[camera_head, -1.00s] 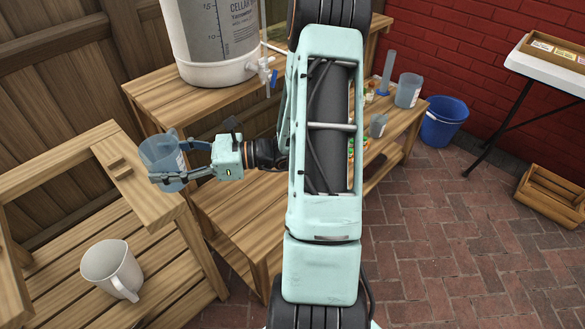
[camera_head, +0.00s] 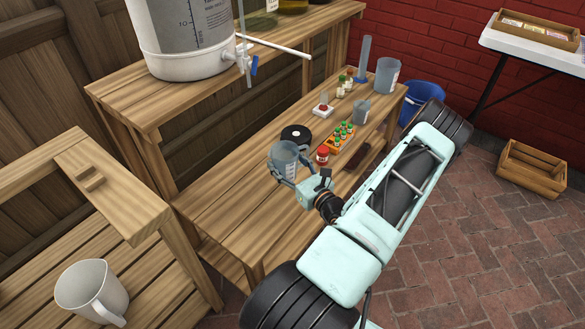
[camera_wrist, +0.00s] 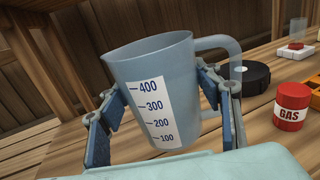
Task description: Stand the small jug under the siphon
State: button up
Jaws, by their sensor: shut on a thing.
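The small jug (camera_head: 285,153) is a translucent blue-grey measuring jug with a handle. My gripper (camera_head: 287,166) is shut around its sides and holds it over the front bench. In the wrist view the jug (camera_wrist: 160,75) sits between both fingers, its white scale reading up to 400 and its handle at right. Whether its base touches the bench is unclear. The white bucket (camera_head: 190,62) stands on the higher shelf, left of the jug. A tap with a blue lever (camera_head: 254,66), a thin upright tube and a white pipe (camera_head: 282,46) show at its right side. I cannot tell which part is the siphon.
Behind the jug on the bench (camera_head: 225,215) are a black disc (camera_head: 296,135), a red GAS can (camera_head: 322,155), an orange rack of small bottles (camera_head: 340,139) and other jugs (camera_head: 387,75). The bench left of the jug is clear. A white pitcher (camera_head: 88,287) stands lower left.

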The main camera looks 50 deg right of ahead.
aim_at(295, 172)
jog(key=shift+s+d+f+m+h, duration=0.3)
jog(key=shift+s+d+f+h, duration=0.35)
jog(key=shift+d+f, duration=0.15)
jog(key=shift+w+f+b, duration=0.4)
jog(key=shift+f+b, duration=0.35)
jog(key=shift+b, duration=0.1)
jog(key=w+f+b, duration=0.2)
jog(key=shift+w+a+f+b, duration=0.1)
jog(key=shift+a+f+b, duration=0.1)
jog(key=shift+f+b, duration=0.2)
jog(key=w, duration=0.3)
jog(key=shift+w+a+r+p, duration=0.15)
jog(key=shift+w+r+p, duration=0.05)
jog(key=shift+p, duration=0.2)
jog(key=shift+w+a+f, duration=0.1)
jog(key=shift+w+a, duration=0.1)
jog(key=shift+w, duration=1.9)
jog(key=shift+w+a+f, duration=0.1)
jog(key=shift+w+a, duration=0.05)
jog(key=shift+w, duration=1.95)
jog(key=shift+f, duration=0.3)
